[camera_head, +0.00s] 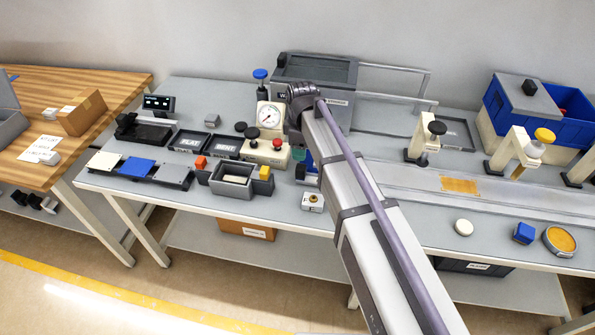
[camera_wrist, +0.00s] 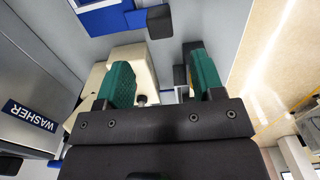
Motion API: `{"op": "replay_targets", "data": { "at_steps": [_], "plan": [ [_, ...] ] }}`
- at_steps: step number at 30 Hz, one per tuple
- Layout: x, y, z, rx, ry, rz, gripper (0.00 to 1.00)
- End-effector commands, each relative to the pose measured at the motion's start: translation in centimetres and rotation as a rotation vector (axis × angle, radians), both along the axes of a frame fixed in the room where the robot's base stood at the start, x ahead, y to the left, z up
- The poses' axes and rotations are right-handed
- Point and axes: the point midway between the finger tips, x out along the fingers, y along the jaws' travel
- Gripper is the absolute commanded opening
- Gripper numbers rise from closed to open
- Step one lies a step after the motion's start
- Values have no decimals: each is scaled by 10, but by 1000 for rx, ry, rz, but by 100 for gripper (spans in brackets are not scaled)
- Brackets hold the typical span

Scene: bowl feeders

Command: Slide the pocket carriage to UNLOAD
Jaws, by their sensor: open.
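My gripper (camera_wrist: 160,72) shows in the wrist view with its two green fingers apart and nothing held between them. In the head view my arm covers most of it. A cream fixture body (camera_wrist: 127,55) lies beyond and beside the left finger. A small dark block (camera_wrist: 159,21) sits ahead of the gap, next to a blue plate with a pale label (camera_wrist: 112,16). I cannot tell whether these belong to the pocket carriage. No UNLOAD mark is readable, and my arm hides part of the bench there.
A cream gauge station (camera_head: 268,148) with red and black knobs stands left of my arm. A grey bin (camera_head: 232,179) is in front of it. The washer's label (camera_wrist: 30,115) shows at left in the wrist view. Posts (camera_head: 515,150) and a blue crate (camera_head: 505,105) stand at right.

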Motion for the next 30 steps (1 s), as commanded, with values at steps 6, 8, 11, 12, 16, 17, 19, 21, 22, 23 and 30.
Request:
{"op": "replay_targets", "data": {
  "at_steps": [6,8,11,12,16,17,19,21,22,23,30],
  "plan": [
    [0,0,-55,0,0,-2,62],
    [0,0,-69,0,0,-2,62],
    [0,0,-90,0,0,-2,62],
    [0,0,-96,0,0,-2,62],
    [0,0,-103,0,0,-3,62],
    [0,0,-103,0,0,-3,62],
    [0,0,-101,0,0,-3,62],
    [0,0,-100,0,0,-3,62],
    [0,0,-100,0,0,-3,62],
    [0,0,-100,0,0,-3,62],
    [0,0,-100,0,0,-3,39]
  ]
}}
